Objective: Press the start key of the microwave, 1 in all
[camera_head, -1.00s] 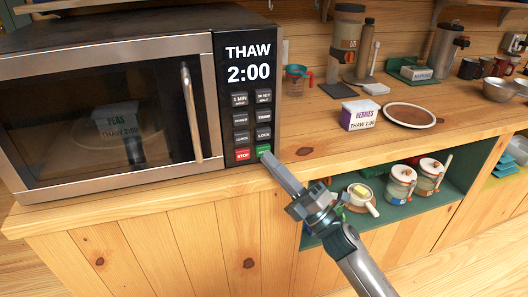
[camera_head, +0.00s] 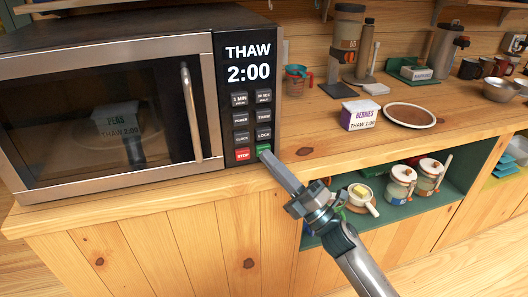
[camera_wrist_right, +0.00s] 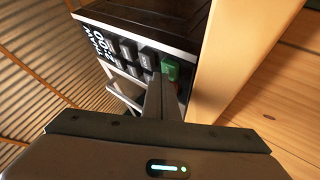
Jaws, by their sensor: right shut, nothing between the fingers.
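The microwave (camera_head: 110,110) stands on the left of the wooden counter with its door shut. A tub labelled PEAS shows through its window. Its display (camera_head: 248,63) reads THAW 2:00. The green start key (camera_head: 263,150) is at the bottom right of the keypad, beside the red STOP key (camera_head: 242,155). My right gripper (camera_head: 269,158) is shut and empty, its fingertips at the lower edge of the green key and partly covering it. In the right wrist view the fingers (camera_wrist_right: 158,90) reach up beside the green key (camera_wrist_right: 171,70); I cannot tell whether they touch it. My left gripper is not in view.
A BERRIES tub (camera_head: 359,115) and a brown plate (camera_head: 409,115) stand on the counter right of the microwave. A measuring cup (camera_head: 298,77) is behind. The counter front (camera_head: 180,245) is below the microwave.

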